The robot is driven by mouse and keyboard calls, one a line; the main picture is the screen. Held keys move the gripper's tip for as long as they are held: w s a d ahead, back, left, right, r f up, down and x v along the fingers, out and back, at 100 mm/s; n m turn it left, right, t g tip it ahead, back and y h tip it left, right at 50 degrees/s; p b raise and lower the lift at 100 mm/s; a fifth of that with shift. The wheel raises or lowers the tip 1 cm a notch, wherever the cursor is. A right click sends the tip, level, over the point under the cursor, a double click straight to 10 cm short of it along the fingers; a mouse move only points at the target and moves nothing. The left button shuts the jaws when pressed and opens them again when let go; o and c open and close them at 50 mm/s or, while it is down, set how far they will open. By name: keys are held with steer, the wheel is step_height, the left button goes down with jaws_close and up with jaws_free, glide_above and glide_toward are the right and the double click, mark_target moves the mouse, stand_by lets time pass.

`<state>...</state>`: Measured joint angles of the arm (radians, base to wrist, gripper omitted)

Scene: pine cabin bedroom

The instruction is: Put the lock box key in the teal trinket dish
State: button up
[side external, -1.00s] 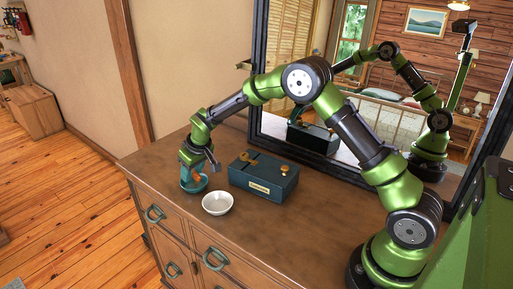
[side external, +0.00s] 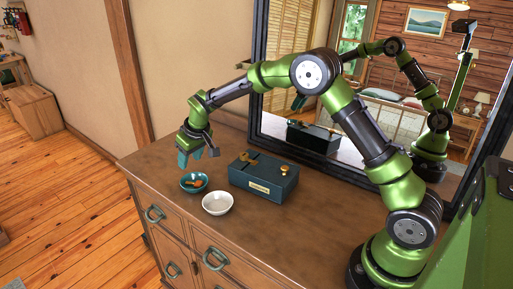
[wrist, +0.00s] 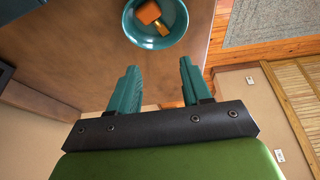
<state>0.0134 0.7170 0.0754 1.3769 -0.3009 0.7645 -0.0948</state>
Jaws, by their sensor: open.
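The teal trinket dish (side external: 184,187) stands on the dresser top left of the white bowl. The lock box key (side external: 194,184) lies inside the dish; its orange tag and brass part also show in the wrist view (wrist: 149,13). In the wrist view the teal dish (wrist: 182,32) is beyond my fingertips. My gripper (side external: 197,160) is open and empty, raised above the dish and apart from it. Its two teal fingers (wrist: 158,75) are spread with nothing between them.
A white bowl (side external: 217,204) sits just right of the teal dish. A dark blue lock box (side external: 264,180) with brass fittings stands behind it. A large mirror (side external: 345,150) stands along the back of the dresser (side external: 265,235). The dresser's front right top is clear.

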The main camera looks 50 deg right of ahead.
steer(key=s+r+m+t, duration=0.1)
steer(key=s+r, duration=0.4)
steer(key=s, duration=0.6)
steer(key=s+a+r+m+y, duration=0.1)
steer(key=s+r, duration=0.4)
steer(key=s, duration=0.7)
steer(key=s+r+m+t+y, duration=0.1)
steer(key=s+r, duration=0.4)
steer(key=s, duration=0.6)
steer(key=shift+s+a+r+m+t, duration=0.3)
steer(key=shift+s+r+m, duration=0.1)
steer(key=shift+m, duration=0.1)
